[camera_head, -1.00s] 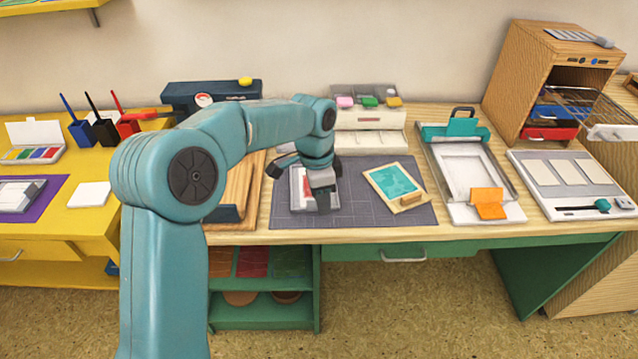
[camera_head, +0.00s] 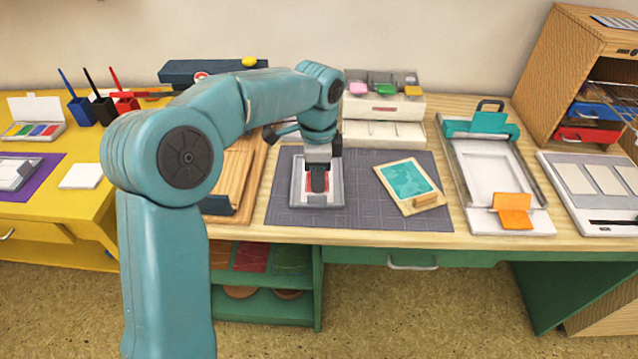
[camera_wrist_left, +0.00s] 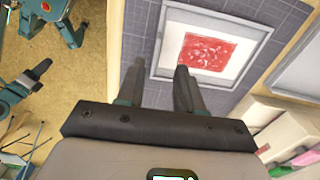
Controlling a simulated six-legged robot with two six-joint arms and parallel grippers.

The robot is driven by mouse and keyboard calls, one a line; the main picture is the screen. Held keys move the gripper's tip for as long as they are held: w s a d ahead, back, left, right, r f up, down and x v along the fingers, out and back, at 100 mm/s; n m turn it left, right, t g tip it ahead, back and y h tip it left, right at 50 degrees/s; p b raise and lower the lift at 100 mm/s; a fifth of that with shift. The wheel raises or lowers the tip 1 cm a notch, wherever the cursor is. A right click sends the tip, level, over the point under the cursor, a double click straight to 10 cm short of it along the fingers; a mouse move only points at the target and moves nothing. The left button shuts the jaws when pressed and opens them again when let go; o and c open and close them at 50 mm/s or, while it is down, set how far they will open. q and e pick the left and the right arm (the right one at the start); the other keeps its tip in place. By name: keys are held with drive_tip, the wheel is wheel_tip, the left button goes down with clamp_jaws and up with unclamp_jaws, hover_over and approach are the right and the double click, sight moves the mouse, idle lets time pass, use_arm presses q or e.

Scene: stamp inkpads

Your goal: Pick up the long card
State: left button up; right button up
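My left gripper (camera_head: 318,187) points down over a grey shallow frame on the dark mat. In the frame lies a white card with a red print (camera_head: 334,197), partly hidden by my fingers in the head view. In the left wrist view the frame (camera_wrist_left: 159,45) and the card's red patch (camera_wrist_left: 208,52) show clearly beyond my fingers. My left gripper (camera_wrist_left: 160,68) is open there, with nothing between its fingers. I cannot tell whether this is the long card.
A board with a teal print (camera_head: 408,178) lies right of the frame on the mat (camera_head: 360,215). Further right stand a white press with a teal clamp (camera_head: 478,123) and a wooden cabinet (camera_head: 555,60). A drawer box (camera_head: 384,108) stands behind the mat.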

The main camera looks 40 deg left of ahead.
sight(317, 195)
use_arm(q)
drive_tip(key=shift+f, duration=0.5)
drive_tip(key=shift+s+f, duration=0.15)
wheel_tip(317, 195, down, 5)
drive_tip(key=shift+s+b, duration=0.15)
drive_tip(key=shift+b, duration=0.6)
clamp_jaws()
